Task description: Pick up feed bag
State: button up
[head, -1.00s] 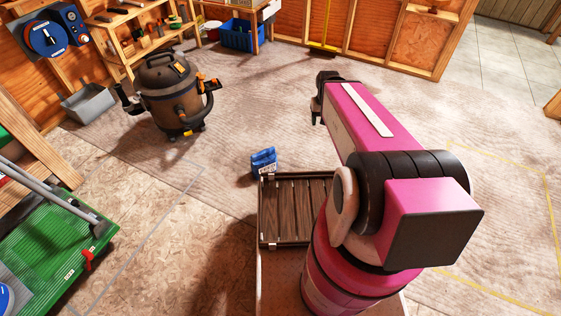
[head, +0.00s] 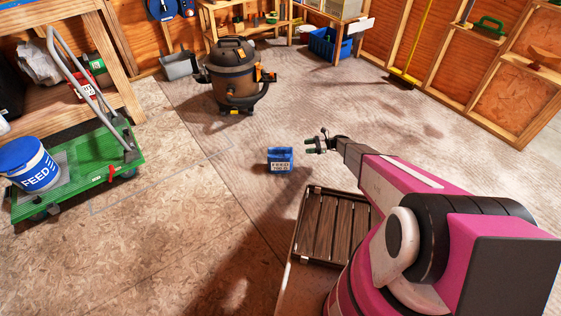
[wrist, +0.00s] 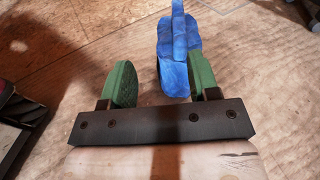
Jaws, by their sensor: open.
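The feed bag (head: 280,160) is a small blue bag with a pale printed label, standing on the floor left of the wooden slatted tray in the head view. In the wrist view the blue bag (wrist: 178,45) shows beyond the fingers, closer to the right finger than the left. My gripper (head: 318,144) is open and empty, to the right of the bag and apart from it in the head view. Its two green fingers also show in the wrist view (wrist: 160,82). How far the bag lies beyond the fingertips I cannot tell.
A dark slatted tray (head: 312,258) lies just below the bag in the head view. A shop vacuum (head: 236,78) stands behind. A green cart (head: 95,172) carrying a white and blue FEED bucket (head: 28,165) is at the left. Open floor surrounds the bag.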

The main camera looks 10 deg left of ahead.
aim_at(287, 147)
jog(key=shift+m+t+y, duration=0.3)
jog(key=shift+m+y, duration=0.5)
jog(key=shift+s+a+f, duration=0.15)
jog(key=shift+a+f, duration=0.5)
jog(key=shift+a, duration=1.4)
jog(key=shift+s+a+f, duration=0.1)
jog(key=shift+a+f, duration=0.6)
jog(key=shift+a, duration=1.4)
jog(key=shift+s+a+f, duration=0.15)
jog(key=shift+a+f, duration=0.5)
jog(key=shift+a, duration=1.4)
grip_shut()
